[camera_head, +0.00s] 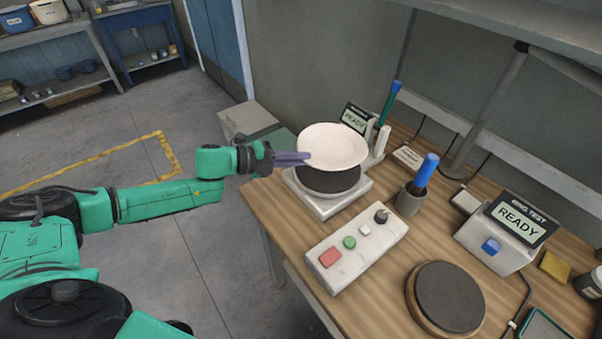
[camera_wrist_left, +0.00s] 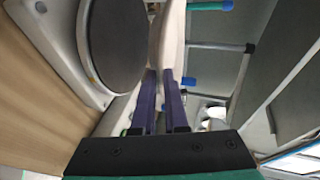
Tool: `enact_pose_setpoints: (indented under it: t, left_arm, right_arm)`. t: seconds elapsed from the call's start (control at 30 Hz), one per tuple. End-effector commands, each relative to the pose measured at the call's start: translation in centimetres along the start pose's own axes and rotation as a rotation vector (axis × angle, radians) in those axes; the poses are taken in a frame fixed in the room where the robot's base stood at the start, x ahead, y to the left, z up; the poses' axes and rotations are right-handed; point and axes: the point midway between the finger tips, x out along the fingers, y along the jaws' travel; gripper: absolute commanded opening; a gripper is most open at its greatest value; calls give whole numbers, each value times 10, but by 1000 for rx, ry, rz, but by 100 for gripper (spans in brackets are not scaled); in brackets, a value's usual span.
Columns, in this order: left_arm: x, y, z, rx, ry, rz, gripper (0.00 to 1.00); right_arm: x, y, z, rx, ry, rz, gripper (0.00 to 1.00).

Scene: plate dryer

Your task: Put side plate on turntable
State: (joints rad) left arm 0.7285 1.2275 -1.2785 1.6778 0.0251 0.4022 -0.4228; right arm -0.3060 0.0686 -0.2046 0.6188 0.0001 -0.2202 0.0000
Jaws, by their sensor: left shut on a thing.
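The white side plate (camera_head: 333,147) is held above the dark round turntable (camera_head: 330,180) in the head view, on a pale square base. My left gripper (camera_head: 306,158) is shut on the plate's left rim. In the left wrist view, the purple fingers (camera_wrist_left: 160,85) close on the edge of the plate (camera_wrist_left: 168,40), and the dark turntable disc (camera_wrist_left: 118,40) shows beside it. A gap shows between plate and disc there. My right gripper is not in view.
A control box (camera_head: 357,247) with buttons stands in front of the turntable. A cup with a blue-handled tool (camera_head: 425,171), a second dark disc (camera_head: 449,297) and a READY tester (camera_head: 505,235) stand to the right. A READY display (camera_head: 355,118) and green-handled tool (camera_head: 390,100) stand behind.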

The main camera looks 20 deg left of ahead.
Motion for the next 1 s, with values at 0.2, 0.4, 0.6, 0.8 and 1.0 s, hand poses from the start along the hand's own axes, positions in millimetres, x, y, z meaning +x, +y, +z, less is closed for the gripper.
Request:
enact_pose_setpoints:
  t: [0.2,0.4,0.6,0.8,1.0]
  left_arm:
    - [11,33,3,0,2,-3,0]
    - [15,48,5,5,0,-5,0]
    - [15,49,5,3,-1,-1,23]
    - [15,49,5,4,0,-1,23]
    - [6,51,6,2,-2,-1,23]
  right_arm:
    - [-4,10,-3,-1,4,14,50]
    - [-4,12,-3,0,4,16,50]
    - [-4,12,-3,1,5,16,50]
    - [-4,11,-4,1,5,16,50]
    - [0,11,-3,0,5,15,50]
